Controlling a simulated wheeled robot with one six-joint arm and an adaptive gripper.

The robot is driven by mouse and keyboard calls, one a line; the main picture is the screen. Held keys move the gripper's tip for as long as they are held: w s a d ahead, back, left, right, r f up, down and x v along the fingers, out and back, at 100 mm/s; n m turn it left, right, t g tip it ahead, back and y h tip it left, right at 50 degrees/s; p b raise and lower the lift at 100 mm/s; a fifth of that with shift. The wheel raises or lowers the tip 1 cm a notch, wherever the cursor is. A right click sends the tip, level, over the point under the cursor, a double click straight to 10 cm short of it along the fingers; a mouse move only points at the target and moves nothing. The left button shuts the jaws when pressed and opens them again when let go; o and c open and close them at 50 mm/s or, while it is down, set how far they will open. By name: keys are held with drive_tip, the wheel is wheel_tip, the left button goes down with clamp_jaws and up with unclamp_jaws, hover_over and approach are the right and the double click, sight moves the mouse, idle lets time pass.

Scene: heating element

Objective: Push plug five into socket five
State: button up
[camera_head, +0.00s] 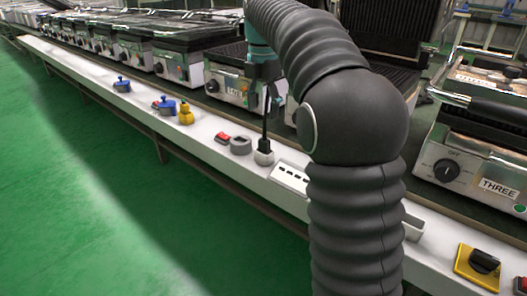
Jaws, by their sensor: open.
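My gripper (266,100) is open, above the white ledge in the middle of the head view. Below it a pale grey plug-like piece (264,155) stands upright on the ledge, with a dark thin stem or cord rising from it towards my fingers. A grey piece (240,145) sits just left of it beside a red switch (222,137). I cannot read a number on any plug or socket, so I cannot tell which are plug five and socket five. My arm hides part of the ledge to the right.
A white ledge (205,130) runs along a row of grills. Blue fittings (122,85) and a yellow plug-like piece (186,113) stand further left. A white slotted panel (291,178) lies near my arm. A grill labelled THREE (497,188) and a yellow-black fitting (480,266) are at right.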

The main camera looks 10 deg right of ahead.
sight(264, 140)
drive_tip(key=f+b, duration=0.1)
drive_tip(key=f, duration=0.4)
drive_tip(key=f+b, duration=0.1)
drive_tip(key=f, duration=0.4)
drive_tip(key=shift+d+f, duration=0.2)
drive_tip(key=shift+f, duration=0.05)
clamp_jaws()
